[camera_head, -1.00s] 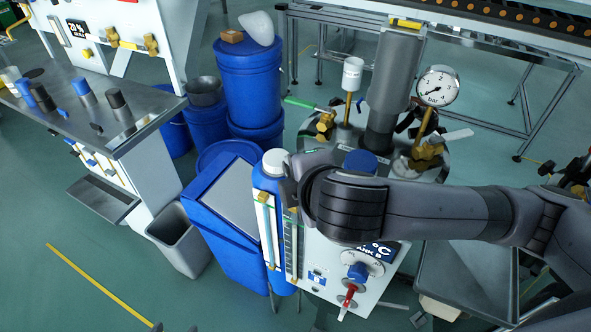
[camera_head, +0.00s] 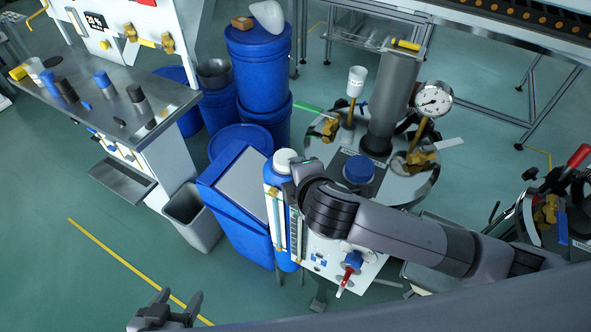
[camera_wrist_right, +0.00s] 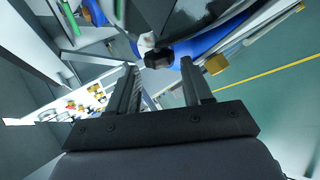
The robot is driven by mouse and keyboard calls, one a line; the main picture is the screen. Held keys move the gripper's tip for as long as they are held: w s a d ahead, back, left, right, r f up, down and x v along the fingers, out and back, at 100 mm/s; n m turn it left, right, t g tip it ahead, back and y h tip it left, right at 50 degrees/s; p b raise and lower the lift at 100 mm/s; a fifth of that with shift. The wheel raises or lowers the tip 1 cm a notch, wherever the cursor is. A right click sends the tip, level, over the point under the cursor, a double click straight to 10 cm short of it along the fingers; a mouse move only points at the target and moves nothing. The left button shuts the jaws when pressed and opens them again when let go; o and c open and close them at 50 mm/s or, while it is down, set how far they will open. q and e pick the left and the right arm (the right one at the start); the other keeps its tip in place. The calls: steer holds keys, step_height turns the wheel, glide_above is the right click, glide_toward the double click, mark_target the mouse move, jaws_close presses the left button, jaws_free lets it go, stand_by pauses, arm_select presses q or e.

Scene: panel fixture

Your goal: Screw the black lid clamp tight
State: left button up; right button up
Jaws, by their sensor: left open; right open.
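A round steel tank lid (camera_head: 418,188) stands right of centre in the head view, with a blue cap (camera_head: 359,170) on it. Dark clamp-like parts (camera_head: 408,118) show at its far rim, partly hidden by a grey column; I cannot tell which is the black lid clamp. My right arm crosses in front of the tank, its hand beside the white-capped blue bottle (camera_head: 284,160). In the right wrist view my right gripper (camera_wrist_right: 158,65) is open, with a dark knob (camera_wrist_right: 158,58) around the gap between its fingertips, not visibly gripped. My left gripper (camera_head: 180,297) is open and empty at lower left.
A pressure gauge (camera_head: 433,99) and a white cup (camera_head: 357,80) rise from the lid. Blue drums (camera_head: 258,70), a blue bin (camera_head: 232,222) and a grey bin (camera_head: 190,216) stand left of the tank. A steel bench (camera_head: 165,100) is farther left. The floor at lower left is clear.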

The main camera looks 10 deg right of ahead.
steer(key=shift+x, duration=1.5)
steer(key=shift+c, duration=0.3)
steer(key=c, duration=0.7)
steer(key=shift+s+f+t, duration=0.1)
steer(key=shift+f+t, duration=0.05)
steer(key=shift+t, duration=0.15)
steer(key=shift+t+b, duration=0.5)
steer(key=shift+t, duration=0.1)
steer(key=o, duration=0.8)
steer(key=shift+c, duration=0.2)
